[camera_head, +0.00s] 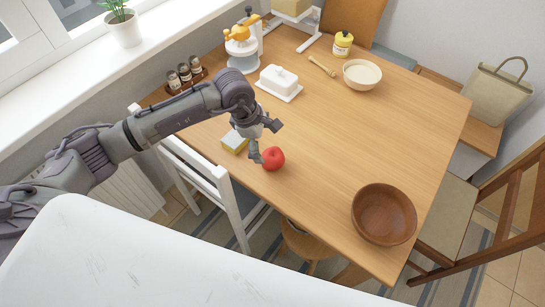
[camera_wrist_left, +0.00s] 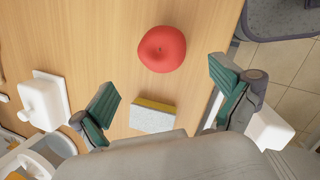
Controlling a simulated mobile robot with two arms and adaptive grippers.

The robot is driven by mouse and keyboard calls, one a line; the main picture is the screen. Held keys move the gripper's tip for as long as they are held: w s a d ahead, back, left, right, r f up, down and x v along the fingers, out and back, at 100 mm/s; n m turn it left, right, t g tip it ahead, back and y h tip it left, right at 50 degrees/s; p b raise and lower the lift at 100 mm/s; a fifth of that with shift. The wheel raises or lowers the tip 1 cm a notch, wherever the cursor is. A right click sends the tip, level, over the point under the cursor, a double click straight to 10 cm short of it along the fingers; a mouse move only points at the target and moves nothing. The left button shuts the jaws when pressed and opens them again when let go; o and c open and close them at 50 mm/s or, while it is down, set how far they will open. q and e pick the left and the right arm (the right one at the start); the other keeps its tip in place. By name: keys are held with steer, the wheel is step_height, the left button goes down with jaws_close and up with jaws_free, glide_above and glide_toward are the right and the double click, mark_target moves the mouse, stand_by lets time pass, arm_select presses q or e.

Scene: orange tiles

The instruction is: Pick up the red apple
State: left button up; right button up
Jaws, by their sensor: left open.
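The red apple (camera_head: 273,158) sits on the wooden table (camera_head: 340,140) near its left edge in the head view. In the left wrist view the apple (camera_wrist_left: 162,49) is beyond the fingertips, near the top of the picture. My left gripper (camera_head: 264,142) is open and empty, just beside and above the apple. Its two green-padded fingers (camera_wrist_left: 165,88) are spread wide in the wrist view. My right gripper does not show in either view.
A yellow sponge (camera_head: 234,142) lies close to the apple, under the gripper. A white butter dish (camera_head: 279,82) and spice jars (camera_head: 185,75) stand farther back. A wooden bowl (camera_head: 384,214) is at the near right. A white chair (camera_head: 215,190) stands against the table edge. The table's middle is clear.

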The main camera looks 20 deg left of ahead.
mark_target(271, 155)
arm_select(q)
steer(key=x, duration=0.3)
steer(key=shift+d+f, duration=0.1)
steer(key=shift+f, duration=0.05)
steer(key=shift+d+f+p, duration=0.2)
steer(key=shift+f+p, duration=0.3)
steer(key=shift+f, duration=0.05)
steer(key=p+x, duration=0.1)
steer(key=x, duration=0.3)
steer(key=shift+s+f, duration=0.1)
steer(key=shift+f, duration=0.1)
steer(key=c, duration=1.3)
steer(key=shift+r, duration=0.15)
